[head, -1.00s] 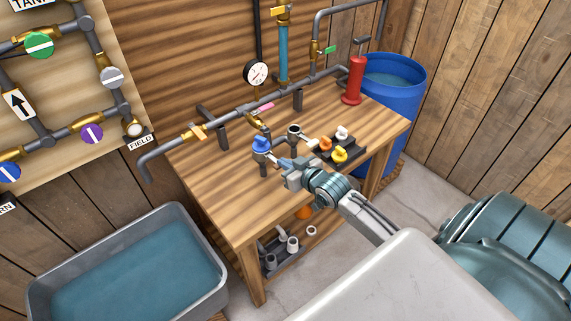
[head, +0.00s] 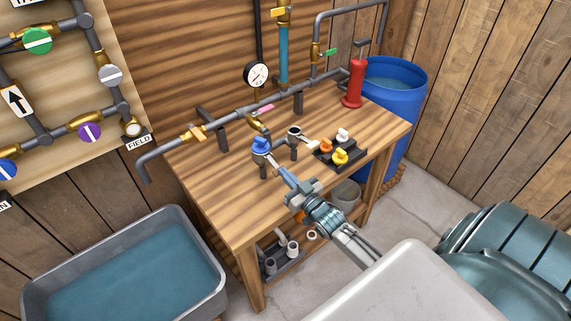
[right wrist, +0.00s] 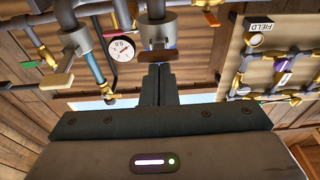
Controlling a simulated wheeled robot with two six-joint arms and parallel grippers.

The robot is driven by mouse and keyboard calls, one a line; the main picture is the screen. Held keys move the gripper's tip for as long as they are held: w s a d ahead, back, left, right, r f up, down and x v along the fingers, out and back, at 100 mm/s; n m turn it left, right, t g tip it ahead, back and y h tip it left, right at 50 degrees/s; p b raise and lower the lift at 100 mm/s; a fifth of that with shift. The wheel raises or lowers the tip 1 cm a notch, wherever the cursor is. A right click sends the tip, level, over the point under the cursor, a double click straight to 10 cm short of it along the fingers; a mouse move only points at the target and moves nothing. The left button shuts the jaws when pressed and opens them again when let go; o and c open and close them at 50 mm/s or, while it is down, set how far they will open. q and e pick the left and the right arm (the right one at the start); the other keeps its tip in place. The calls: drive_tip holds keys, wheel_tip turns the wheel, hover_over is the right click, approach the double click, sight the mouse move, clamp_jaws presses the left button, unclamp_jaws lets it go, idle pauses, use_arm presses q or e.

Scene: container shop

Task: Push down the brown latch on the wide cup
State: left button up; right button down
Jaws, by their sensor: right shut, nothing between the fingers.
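The wide cup (right wrist: 156,22) is a grey fitting on a post, seen at the top middle of the right wrist view. Its brown latch (right wrist: 156,56) sticks out toward my right gripper (right wrist: 159,68). In the head view this cup (head: 262,158) has a blue piece (head: 261,145) in its top; my fingers partly cover the latch there. My right gripper (head: 272,160) is shut and empty, its fingertips close to the latch. I cannot tell whether they touch. My left gripper is not in view.
A second cup (head: 294,131) with a cream latch (head: 311,146) stands just to the right. A dark tray (head: 326,158) holds orange, white and yellow pieces. Pipes and a gauge (head: 256,74) run behind. The front left of the bench (head: 225,200) is clear.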

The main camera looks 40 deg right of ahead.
drive_tip(key=f+t+b, duration=0.1)
drive_tip(key=b, duration=0.2)
drive_tip(key=f+t+b, duration=0.2)
drive_tip(key=b, duration=0.2)
drive_tip(key=shift+w+f, duration=0.3)
drive_tip(key=shift+w, duration=0.1)
drive_tip(key=b, duration=0.2)
drive_tip(key=t+b, duration=0.1)
drive_tip(key=b, duration=0.1)
drive_tip(key=shift+w+f+t+y, duration=0.25)
drive_tip(key=shift+f+t+y, duration=0.05)
drive_tip(key=shift+y, duration=0.1)
drive_tip(key=shift+w+b, duration=0.15)
drive_tip(key=shift+b, duration=0.15)
drive_tip(key=shift+w+f, duration=0.1)
